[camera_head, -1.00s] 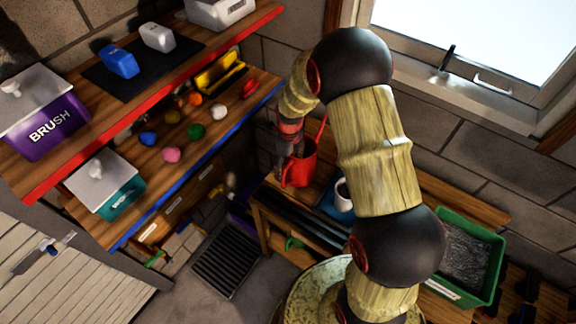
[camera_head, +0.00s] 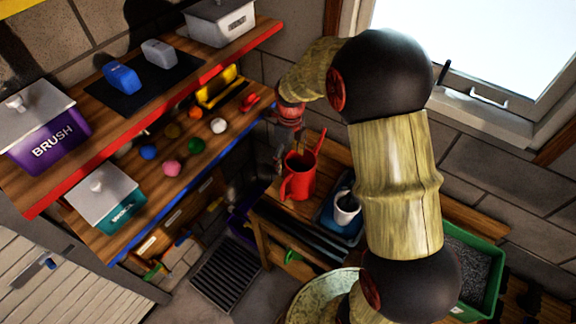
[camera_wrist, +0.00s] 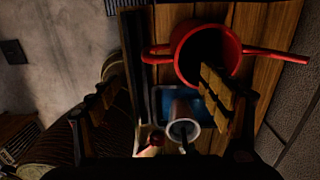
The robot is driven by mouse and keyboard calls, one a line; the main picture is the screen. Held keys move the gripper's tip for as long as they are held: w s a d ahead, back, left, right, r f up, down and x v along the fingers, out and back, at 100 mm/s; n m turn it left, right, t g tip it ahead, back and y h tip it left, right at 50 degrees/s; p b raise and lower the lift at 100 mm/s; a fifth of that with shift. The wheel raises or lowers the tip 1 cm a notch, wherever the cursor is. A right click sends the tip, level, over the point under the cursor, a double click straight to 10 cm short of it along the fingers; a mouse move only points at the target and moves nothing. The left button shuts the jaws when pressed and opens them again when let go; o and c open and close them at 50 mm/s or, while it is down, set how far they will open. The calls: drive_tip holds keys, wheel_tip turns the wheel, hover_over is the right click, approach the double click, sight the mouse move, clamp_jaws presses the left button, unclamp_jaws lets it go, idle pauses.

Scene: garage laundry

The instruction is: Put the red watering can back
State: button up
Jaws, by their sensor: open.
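The red watering can (camera_head: 298,184) stands upright on the wooden bench, with its spout pointing up and right in the head view. In the wrist view the can (camera_wrist: 180,60) shows its open top near the upper middle, its handle loop to the left and its spout to the right. My gripper (camera_head: 281,158) is just left of and behind the can in the head view. In the wrist view its fingers (camera_wrist: 160,98) are spread apart with nothing held between them. The right finger overlaps the can's rim in the picture; I cannot tell if they touch.
A white mug (camera_head: 346,209) sits on a blue tray (camera_head: 336,226) beside the can. A green bin (camera_head: 488,270) is at the right. Shelves with a purple brush box (camera_head: 50,142), a teal box (camera_head: 118,212) and several coloured balls stand at the left.

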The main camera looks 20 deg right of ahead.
drive_tip(key=s+a+r+n+t, duration=0.1)
drive_tip(key=s+r+n, duration=0.3)
drive_tip(key=r+n, duration=0.3)
drive_tip(key=s+a+r+n+t, duration=0.15)
drive_tip(key=s+r+n, duration=0.3)
drive_tip(key=r, duration=0.45)
drive_tip(key=s+a+r+n+t, duration=0.1)
drive_tip(key=s+r+n, duration=0.3)
drive_tip(key=s+n, duration=0.4)
drive_tip(key=s+a+r+n+t, duration=0.1)
drive_tip(key=s+r+n, duration=0.3)
drive_tip(key=s+n, duration=0.4)
drive_tip(key=shift+a+n+t, duration=0.25)
drive_tip(key=shift+n+t, duration=0.4)
drive_tip(key=shift+n, duration=0.3)
drive_tip(key=shift+s, duration=0.1)
